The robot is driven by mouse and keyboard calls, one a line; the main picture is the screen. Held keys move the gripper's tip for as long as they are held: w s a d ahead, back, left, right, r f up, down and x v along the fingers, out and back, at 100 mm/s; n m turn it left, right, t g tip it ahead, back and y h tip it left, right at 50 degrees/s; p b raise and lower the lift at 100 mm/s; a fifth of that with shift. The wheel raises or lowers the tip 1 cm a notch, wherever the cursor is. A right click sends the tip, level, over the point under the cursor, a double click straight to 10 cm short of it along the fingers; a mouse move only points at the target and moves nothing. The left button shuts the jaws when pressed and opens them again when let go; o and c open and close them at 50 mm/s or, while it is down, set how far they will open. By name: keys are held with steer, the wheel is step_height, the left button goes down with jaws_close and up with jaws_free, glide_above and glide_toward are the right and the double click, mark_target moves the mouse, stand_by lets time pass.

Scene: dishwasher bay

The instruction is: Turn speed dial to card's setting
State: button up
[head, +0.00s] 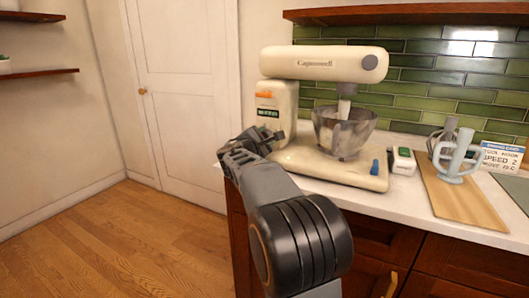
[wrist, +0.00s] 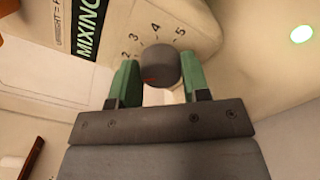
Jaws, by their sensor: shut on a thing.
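The cream stand mixer (head: 325,64) stands on the counter with a bowl (head: 343,130) under its head. My gripper (head: 250,146) is at the mixer's left side. In the wrist view the speed dial (wrist: 160,66), a dark grey round knob, sits between the green fingertips of my gripper (wrist: 158,78), which is shut on it. Numbers 2, 3, 4 and 5 are printed around the dial. I cannot tell which number it points to. In the head view the dial is hidden. The card (head: 501,158) at the right reads "SPEED 2".
A wooden board (head: 455,195) with mixing tools (head: 457,155) lies right of the mixer. A small white box with a green part (head: 403,161) stands between them. A blue knob (head: 375,167) is on the mixer base. The floor (head: 130,240) at left is clear.

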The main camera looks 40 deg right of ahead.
steer(key=m+b, duration=0.2)
steer(key=b, duration=0.1)
steer(key=shift+f+m, duration=0.25)
steer(key=shift+m, duration=0.15)
steer(key=shift+r+m+b, duration=0.1)
steer(key=shift+m+b, duration=0.5)
steer(key=shift+b, duration=0.2)
steer(key=shift+r, duration=0.1)
steer(key=o, duration=0.9)
